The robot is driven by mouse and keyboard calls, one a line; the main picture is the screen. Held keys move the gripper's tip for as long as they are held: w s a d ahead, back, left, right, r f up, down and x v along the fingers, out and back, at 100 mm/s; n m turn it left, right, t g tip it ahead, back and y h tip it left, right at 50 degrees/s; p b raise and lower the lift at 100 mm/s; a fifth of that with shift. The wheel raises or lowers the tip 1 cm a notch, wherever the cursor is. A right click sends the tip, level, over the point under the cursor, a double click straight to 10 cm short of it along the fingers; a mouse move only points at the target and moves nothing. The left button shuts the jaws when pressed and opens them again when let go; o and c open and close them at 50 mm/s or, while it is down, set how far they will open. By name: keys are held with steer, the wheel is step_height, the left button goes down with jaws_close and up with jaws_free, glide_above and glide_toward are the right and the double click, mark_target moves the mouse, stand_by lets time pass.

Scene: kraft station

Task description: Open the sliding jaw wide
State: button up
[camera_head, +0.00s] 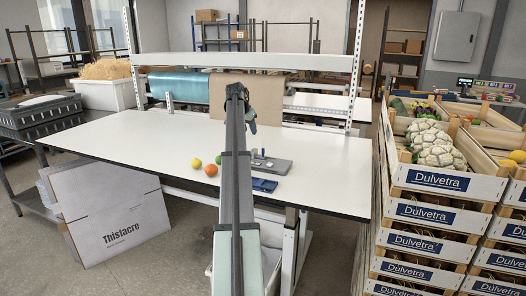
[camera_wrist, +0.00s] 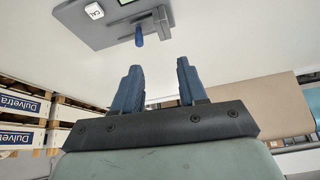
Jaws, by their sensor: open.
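A grey device with a flat base (camera_head: 270,165) lies on the white table, just right of my arm. In the wrist view the device's base (camera_wrist: 105,28) carries a white CAL button and part of a green display. A small blue knob (camera_wrist: 139,36) sticks out by the grey upright jaw part (camera_wrist: 158,22). I cannot tell how far apart the jaws are. My gripper (camera_wrist: 159,68) is open and empty, with its two blue-grey fingers apart. The device appears beyond the fingertips, not touching them. My arm hides part of the table in the head view.
A yellow fruit (camera_head: 196,163), an orange fruit (camera_head: 211,170) and a green fruit (camera_head: 218,159) lie left of my arm. A dark blue flat item (camera_head: 265,185) lies in front of the device. A shelf (camera_head: 250,62) spans the table's back. Stacked crates (camera_head: 430,215) stand right.

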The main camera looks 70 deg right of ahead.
mark_target(263, 149)
steer(key=shift+m+g+y, duration=0.4)
steer(key=shift+m+y, duration=0.3)
steer(key=shift+m, duration=0.2)
steer(key=s+x, duration=0.1)
steer(key=x, duration=0.3)
steer(key=s+x, duration=0.1)
steer(key=x, duration=0.4)
steer(key=s+d+x, duration=0.1)
steer(key=x, duration=0.4)
steer(key=shift+r, duration=0.4)
jaws_close()
